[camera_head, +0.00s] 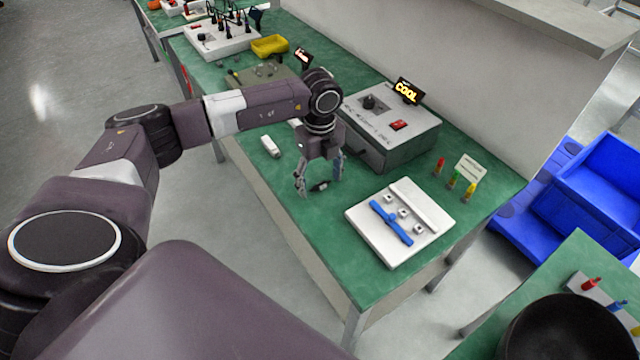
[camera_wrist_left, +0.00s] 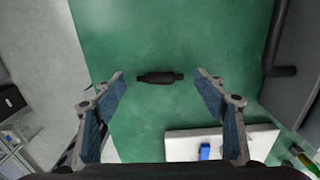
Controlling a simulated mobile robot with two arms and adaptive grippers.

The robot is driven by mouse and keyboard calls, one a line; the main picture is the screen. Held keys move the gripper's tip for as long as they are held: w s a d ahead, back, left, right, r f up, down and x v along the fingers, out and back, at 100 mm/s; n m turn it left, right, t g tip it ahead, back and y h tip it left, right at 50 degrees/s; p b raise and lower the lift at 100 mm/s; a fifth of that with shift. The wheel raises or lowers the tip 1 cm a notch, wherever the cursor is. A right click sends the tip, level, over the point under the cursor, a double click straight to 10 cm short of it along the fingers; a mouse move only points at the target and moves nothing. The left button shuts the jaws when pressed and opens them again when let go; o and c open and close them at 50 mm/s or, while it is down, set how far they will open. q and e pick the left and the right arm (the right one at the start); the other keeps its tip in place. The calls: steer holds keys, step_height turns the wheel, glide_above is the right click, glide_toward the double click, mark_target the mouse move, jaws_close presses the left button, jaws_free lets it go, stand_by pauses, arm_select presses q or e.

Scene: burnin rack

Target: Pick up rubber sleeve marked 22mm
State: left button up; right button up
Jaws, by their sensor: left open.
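A small black sleeve-like piece (camera_wrist_left: 160,77) lies on the green tabletop. It is thicker in the middle and narrower at its ends; no 22mm marking can be read. It also shows in the head view (camera_head: 319,186), beneath my left gripper (camera_head: 320,184). In the left wrist view, my left gripper (camera_wrist_left: 160,82) is open, with one finger to each side of the black piece and gaps between. The fingers appear apart from it. My right gripper is not in view.
A white fixture (camera_head: 408,258) with a blue handle stands to the right. A grey box (camera_head: 410,140) with a red switch is behind the gripper. A white block (camera_head: 270,146) lies to the left. Red, green and yellow pieces stand near the right edge. Green table (camera_head: 290,225) is clear in front.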

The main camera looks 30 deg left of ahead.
arm_select(q)
steer(key=c, duration=0.9)
steer(key=shift+r, duration=0.15)
